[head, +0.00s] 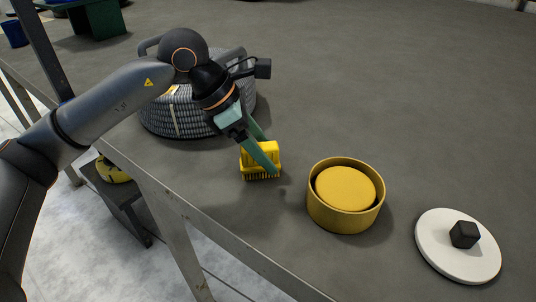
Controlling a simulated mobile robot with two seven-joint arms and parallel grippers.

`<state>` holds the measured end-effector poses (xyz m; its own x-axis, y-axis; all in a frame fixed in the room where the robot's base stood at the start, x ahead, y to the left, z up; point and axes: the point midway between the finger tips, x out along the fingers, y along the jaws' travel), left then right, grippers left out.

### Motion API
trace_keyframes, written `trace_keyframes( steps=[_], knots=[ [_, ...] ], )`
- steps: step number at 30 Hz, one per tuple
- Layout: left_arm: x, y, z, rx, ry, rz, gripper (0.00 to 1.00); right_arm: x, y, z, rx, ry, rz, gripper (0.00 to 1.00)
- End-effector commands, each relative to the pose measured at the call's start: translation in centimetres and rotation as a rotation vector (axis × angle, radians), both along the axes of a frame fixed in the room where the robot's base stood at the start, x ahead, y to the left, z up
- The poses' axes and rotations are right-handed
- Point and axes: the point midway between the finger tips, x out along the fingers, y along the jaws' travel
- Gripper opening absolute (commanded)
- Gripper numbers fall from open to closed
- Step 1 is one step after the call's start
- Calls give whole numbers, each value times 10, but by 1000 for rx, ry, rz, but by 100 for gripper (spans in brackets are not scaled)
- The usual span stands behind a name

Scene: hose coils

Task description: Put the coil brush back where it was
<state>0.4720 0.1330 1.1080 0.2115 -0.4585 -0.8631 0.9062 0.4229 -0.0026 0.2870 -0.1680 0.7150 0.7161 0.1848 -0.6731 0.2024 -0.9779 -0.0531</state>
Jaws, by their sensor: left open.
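A yellow coil brush (260,173) with bristles pointing down stands on the grey table, left of a round yellow container. My left gripper (267,156) is open, with its green fingers at the brush. One finger passes in front of the brush and hides part of it; the other shows behind its top. I cannot tell whether the fingers touch it. A grey hose coil (176,119) lies on the table behind my left arm, which hides part of it. My right gripper is not in view.
The round yellow container (346,219) holds a yellow disc (345,188). The table's front edge runs along the lower left. The table's back right is clear.

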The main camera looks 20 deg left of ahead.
Motion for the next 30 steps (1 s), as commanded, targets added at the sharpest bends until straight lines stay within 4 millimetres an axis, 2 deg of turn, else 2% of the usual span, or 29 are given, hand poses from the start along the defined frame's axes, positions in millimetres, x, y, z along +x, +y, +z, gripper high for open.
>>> trace_keyframes(
  steps=[6, 13, 18, 30],
  knots=[
    [-10, 23, 43, 0, -4, 1, 79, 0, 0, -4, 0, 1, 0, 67],
    [-19, 41, 76, -1, -1, 1, 79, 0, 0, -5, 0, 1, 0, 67],
    [-21, 46, 85, 1, 0, -1, 79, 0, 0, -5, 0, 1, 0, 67],
    [-22, 46, 86, 1, 0, 0, 79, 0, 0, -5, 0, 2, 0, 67]
  ],
)
